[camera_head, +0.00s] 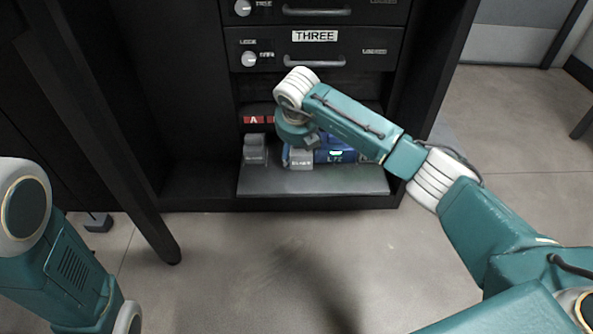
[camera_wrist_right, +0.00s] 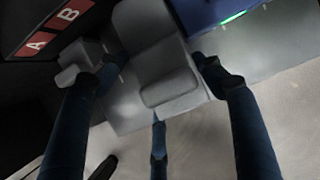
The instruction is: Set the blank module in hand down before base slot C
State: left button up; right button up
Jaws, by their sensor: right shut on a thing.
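My right gripper (camera_head: 303,143) points down over the shelf at the bottom of the rack, and its own wrist hides much of it in the head view. In the right wrist view its fingers (camera_wrist_right: 157,85) are closed around a grey blank module (camera_wrist_right: 168,90). The front of this module (camera_head: 301,160) shows in the head view, just left of a blue module (camera_head: 336,152) with a green light. I cannot tell whether it touches the shelf. Red labels A (camera_wrist_right: 37,42) and B (camera_wrist_right: 68,14) mark base slots; the slot C label is hidden. My left gripper is out of view.
Another grey module (camera_head: 255,150) stands at slot A, left of the held one; it also shows in the wrist view (camera_wrist_right: 80,60). The shelf (camera_head: 330,182) has a bare front strip. Drawer THREE (camera_head: 314,50) is shut above. A dark post (camera_head: 135,180) stands at left.

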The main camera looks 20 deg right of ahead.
notch_tip(320, 180, down, 5)
jog(key=b, duration=0.3)
jog(key=shift+f, duration=0.2)
jog(key=shift+r, duration=0.15)
jog(key=o, duration=1.2)
jog(key=p+v, duration=0.7)
jog(key=v, duration=0.4)
jog(key=shift+r, duration=0.15)
jog(key=shift+s+a+r+p, duration=0.1)
jog(key=shift+s+r+p, duration=0.15)
jog(key=shift+r+p, duration=0.1)
jog(key=shift+f, duration=0.1)
